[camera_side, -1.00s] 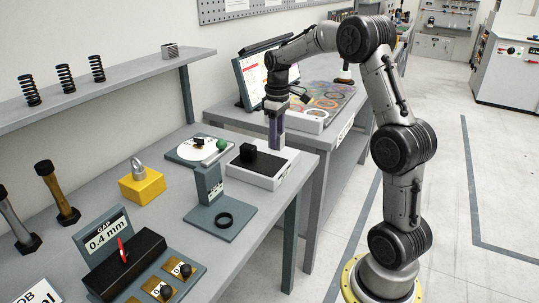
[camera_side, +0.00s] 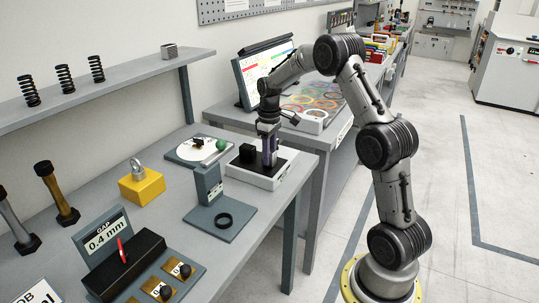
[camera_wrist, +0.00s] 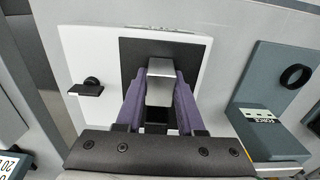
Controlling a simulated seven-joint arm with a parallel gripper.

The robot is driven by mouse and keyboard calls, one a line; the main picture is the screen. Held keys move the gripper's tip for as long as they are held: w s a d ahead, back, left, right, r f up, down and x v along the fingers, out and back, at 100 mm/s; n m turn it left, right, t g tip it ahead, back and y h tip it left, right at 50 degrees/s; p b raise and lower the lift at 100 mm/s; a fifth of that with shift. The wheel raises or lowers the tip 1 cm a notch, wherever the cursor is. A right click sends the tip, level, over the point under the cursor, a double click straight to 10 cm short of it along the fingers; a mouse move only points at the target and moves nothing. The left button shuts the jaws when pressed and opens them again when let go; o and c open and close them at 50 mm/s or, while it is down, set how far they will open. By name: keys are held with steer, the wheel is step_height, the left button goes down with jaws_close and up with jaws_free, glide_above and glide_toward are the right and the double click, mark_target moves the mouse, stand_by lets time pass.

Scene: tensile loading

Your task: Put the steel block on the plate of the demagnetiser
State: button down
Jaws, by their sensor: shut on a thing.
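The demagnetiser is a white box (camera_side: 263,179) with a black plate (camera_side: 268,172) on top, on the bench in the side view. In the wrist view its plate (camera_wrist: 132,50) lies below my fingers. My gripper (camera_side: 269,162) points down over the plate with its purple fingers. It is shut on the steel block (camera_wrist: 160,67), a grey block between the fingertips in the wrist view. The side view hides most of the block behind the fingers. I cannot tell whether it touches the plate.
A grey stand (camera_side: 208,184) with a black ring (camera_side: 224,219) is close by, in front of the demagnetiser. A white round dial (camera_side: 190,150) with a green ball (camera_side: 221,144) lies behind it.

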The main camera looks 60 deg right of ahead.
steer(key=c, duration=1)
jaws_free()
steer(key=shift+f, duration=0.2)
steer(key=o, duration=0.5)
